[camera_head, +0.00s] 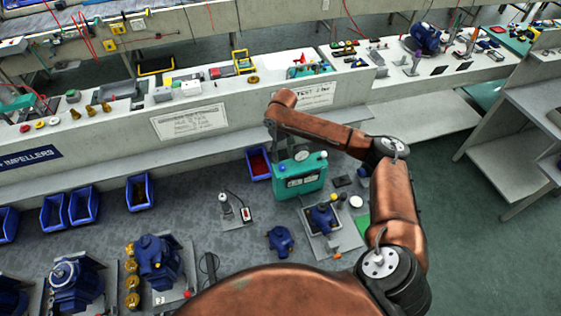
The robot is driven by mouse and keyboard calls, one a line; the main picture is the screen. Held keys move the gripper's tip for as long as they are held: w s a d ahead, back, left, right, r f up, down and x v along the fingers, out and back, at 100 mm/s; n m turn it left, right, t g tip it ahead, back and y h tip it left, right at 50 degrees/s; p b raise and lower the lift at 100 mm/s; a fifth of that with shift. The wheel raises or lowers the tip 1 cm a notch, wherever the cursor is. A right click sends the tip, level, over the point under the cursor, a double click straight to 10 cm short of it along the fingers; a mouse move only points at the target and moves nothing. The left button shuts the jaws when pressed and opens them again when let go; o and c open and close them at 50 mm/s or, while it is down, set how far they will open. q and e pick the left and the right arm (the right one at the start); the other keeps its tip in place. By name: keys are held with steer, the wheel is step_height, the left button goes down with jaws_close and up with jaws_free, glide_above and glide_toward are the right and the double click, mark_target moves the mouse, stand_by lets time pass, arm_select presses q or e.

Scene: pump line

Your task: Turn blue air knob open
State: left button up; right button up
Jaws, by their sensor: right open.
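A teal test box (301,183) stands on the grey bench, with a white round gauge on its top. A small blue knob (283,168) sits at the top left of the box. My right gripper (273,146) points down just above and left of the blue knob. It is open, small and partly dark in the picture; I cannot tell whether it touches the knob. My left gripper is not in view.
A blue bin with red contents (259,164) stands directly left of the teal box. A tray (333,243) with a blue pump part lies in front of it. Blue pumps (157,260) stand at the lower left. A raised shelf (190,122) runs behind.

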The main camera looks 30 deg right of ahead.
mark_target(282, 166)
step_height(282, 166, down, 7)
steer(key=shift+f, duration=0.2)
stand_by(0.3)
steer(key=shift+c, duration=0.2)
jaws_close()
